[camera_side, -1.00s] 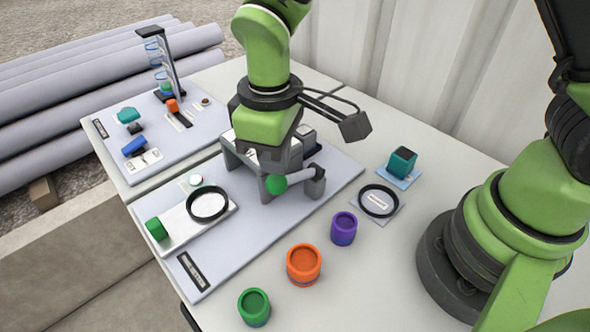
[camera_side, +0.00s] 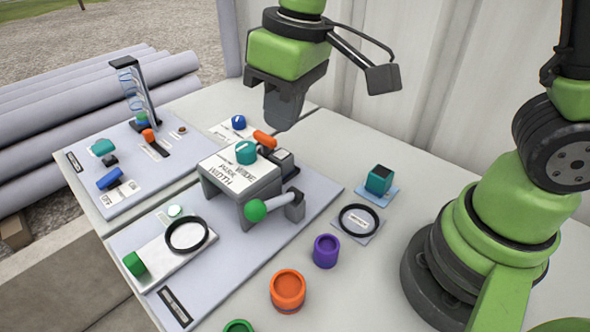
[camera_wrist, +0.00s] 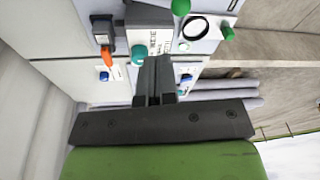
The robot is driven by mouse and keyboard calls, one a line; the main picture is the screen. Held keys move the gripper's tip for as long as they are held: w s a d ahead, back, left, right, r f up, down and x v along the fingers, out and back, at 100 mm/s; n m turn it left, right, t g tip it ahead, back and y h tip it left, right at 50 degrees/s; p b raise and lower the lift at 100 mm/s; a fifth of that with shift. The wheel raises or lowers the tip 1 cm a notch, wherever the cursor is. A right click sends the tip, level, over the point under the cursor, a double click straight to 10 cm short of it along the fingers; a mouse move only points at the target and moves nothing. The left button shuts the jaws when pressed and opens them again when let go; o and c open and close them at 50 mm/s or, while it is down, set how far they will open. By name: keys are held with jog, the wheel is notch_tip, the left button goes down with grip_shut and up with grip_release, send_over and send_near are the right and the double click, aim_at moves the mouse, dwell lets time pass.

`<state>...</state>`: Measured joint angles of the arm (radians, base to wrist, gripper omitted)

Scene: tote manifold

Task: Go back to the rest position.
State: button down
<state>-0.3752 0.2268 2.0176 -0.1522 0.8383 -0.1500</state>
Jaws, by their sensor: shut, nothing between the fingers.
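My gripper (camera_side: 284,108) hangs above the panels at the back of the table, its dark fingers pointing down. It is shut and empty, clear of everything below. In the wrist view the closed fingers (camera_wrist: 154,78) point toward the raised grey box (camera_wrist: 148,40) with the teal knob (camera_wrist: 137,52). That box (camera_side: 240,180) stands below and left of my gripper in the side view, with its teal knob (camera_side: 246,152) on top. An orange lever handle (camera_side: 264,139) sits just behind it.
A green-ball lever (camera_side: 256,210) is at the box's front. Purple (camera_side: 326,250), orange (camera_side: 287,289) and green (camera_side: 238,326) cups stand in front. A teal block (camera_side: 379,179) and a black ring (camera_side: 360,220) lie right. A clear-tube stand (camera_side: 133,92) rises on the left panel.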

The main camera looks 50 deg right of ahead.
jog(key=s+d+r+m+t, duration=0.5)
jog(key=s+d+r+m, duration=0.2)
jog(key=s, duration=0.5)
jog(key=shift+d+r+t+y, duration=0.3)
jog(key=shift+d+r+y, duration=0.1)
jog(key=shift+d+r, duration=0.35)
dwell(0.5)
